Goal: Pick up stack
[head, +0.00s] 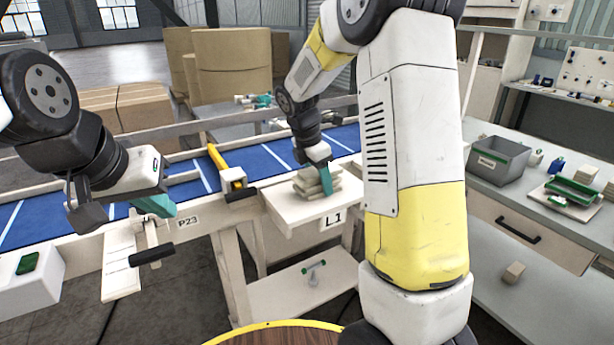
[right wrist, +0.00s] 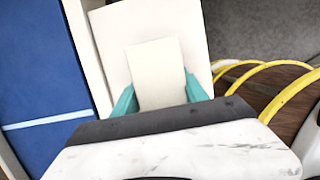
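A stack (head: 309,184) of several flat, pale pieces lies on the white shelf marked L1 (head: 290,208) beside the conveyor. Its pieces look slightly out of line. My right gripper (head: 326,180) points down at the stack. In the right wrist view the stack's pale top (right wrist: 158,72) lies between the two teal fingers of my right gripper (right wrist: 160,92). The fingers sit close along both sides; I cannot tell whether they press on it. My left gripper (head: 154,207) is over the conveyor's near edge by the P23 label, with its finger gap hidden.
The blue conveyor (head: 265,160) runs behind the shelf, with a yellow-and-white device (head: 226,168) across it. Cardboard boxes (head: 125,108) are behind the conveyor. A yellow-rimmed round top (head: 275,335) is in front.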

